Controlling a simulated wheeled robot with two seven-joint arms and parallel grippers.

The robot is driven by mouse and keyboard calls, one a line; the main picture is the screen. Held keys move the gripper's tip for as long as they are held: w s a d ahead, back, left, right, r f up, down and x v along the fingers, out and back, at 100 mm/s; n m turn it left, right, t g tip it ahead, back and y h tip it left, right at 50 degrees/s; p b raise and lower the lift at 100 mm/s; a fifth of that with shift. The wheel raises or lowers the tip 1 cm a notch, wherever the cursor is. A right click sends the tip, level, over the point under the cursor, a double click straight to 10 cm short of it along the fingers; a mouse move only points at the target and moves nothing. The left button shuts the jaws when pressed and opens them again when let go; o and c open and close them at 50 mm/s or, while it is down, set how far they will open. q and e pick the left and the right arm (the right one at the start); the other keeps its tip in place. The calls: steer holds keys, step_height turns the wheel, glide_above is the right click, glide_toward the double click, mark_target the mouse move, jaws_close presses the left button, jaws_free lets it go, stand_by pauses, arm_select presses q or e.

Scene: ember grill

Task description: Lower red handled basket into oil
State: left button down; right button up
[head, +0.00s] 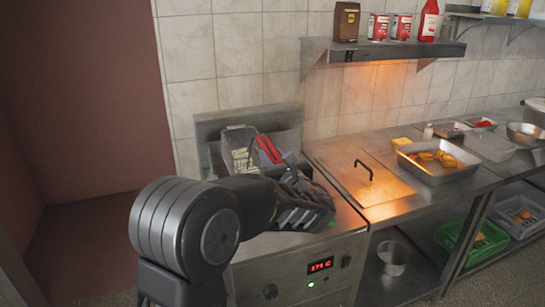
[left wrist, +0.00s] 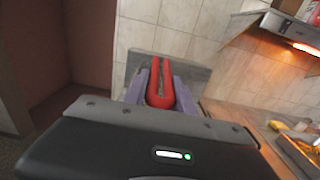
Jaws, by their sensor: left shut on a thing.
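The red handle (head: 268,149) of a fryer basket shows behind my left gripper (head: 305,205) in the head view. A wire basket (head: 239,150) stands at the back of the fryer (head: 300,270), raised up near its back panel. In the left wrist view the red handle (left wrist: 160,85) lies between the two purple-grey fingers of my left gripper (left wrist: 160,80), which is shut on it. The oil and the lower part of the basket are hidden behind my arm. My right gripper is not in view.
A steel tray (head: 437,160) with orange-brown food stands farther right. A shelf (head: 385,48) with cans and bottles hangs above. A metal pot (head: 392,257) stands below.

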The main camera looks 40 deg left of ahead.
arm_select(q)
steer(key=shift+p+v, duration=0.3)
steer(key=shift+v, duration=2.15)
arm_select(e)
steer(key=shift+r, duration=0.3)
arm_select(q)
steer(key=shift+w+r, duration=0.1)
steer(key=shift+w, duration=0.05)
